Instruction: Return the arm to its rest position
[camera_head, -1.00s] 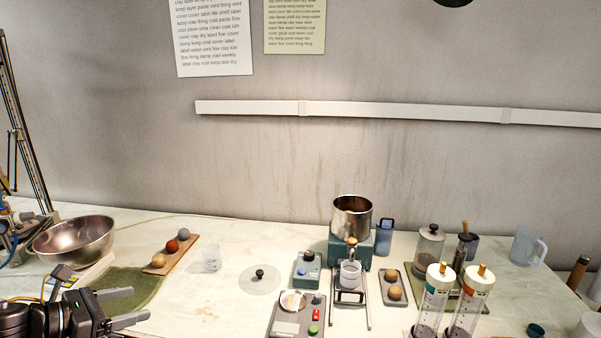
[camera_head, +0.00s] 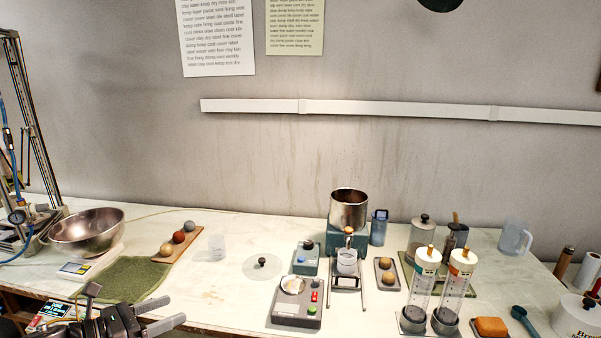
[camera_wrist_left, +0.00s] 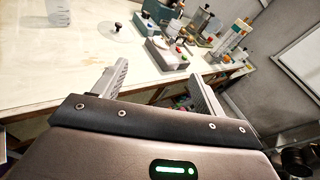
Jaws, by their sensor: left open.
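My left gripper (camera_head: 172,314) is at the lower left of the head view, at the front of the table by the green mat. Its two fingers also show in the left wrist view (camera_wrist_left: 158,90). They stand wide apart, with nothing between them. The gripper is clear of the table objects. My right gripper is in neither view.
A metal bowl (camera_head: 88,232) stands at the left. Two clear cylinders (camera_head: 421,285) stand at the front right, near an orange block (camera_head: 491,327).

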